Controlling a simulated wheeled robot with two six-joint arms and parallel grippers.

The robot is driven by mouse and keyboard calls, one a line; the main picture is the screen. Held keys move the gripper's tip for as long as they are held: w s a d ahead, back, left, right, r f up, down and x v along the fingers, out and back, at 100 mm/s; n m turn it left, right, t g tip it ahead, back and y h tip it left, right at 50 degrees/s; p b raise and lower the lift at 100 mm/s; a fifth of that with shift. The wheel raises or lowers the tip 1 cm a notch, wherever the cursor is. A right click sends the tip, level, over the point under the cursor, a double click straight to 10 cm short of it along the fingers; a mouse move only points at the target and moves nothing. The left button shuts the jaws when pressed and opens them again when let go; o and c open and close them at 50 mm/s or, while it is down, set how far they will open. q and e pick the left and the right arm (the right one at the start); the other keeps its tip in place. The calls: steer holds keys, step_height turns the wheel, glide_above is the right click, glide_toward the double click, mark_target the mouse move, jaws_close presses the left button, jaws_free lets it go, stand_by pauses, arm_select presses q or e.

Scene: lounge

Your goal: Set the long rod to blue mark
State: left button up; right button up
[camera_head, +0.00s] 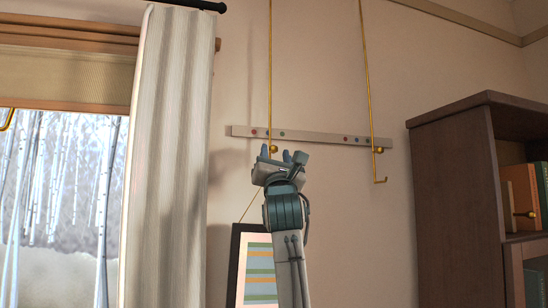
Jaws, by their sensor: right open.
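Two thin brass rods hang in front of the wall. The left rod (270,70) has a brass knob beside my right gripper (277,154), and its lower end is hidden behind the gripper. The right rod (366,70) has a similar knob (379,150) and visibly ends lower in a small hook. I cannot tell which is the longer. My right gripper is open, just below the strip; contact with the left knob is unclear. My left gripper is out of view.
A pale curtain (165,150) hangs by the window at left. A framed striped picture (235,265) hangs behind my right arm. A dark wooden bookcase (455,190) with books stands at right.

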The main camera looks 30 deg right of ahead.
steer(key=b+v, duration=0.2)
steer(key=v, duration=0.4)
steer(key=shift+f+b, duration=0.2)
steer(key=shift+b, duration=0.2)
steer(key=shift+s+f, duration=0.1)
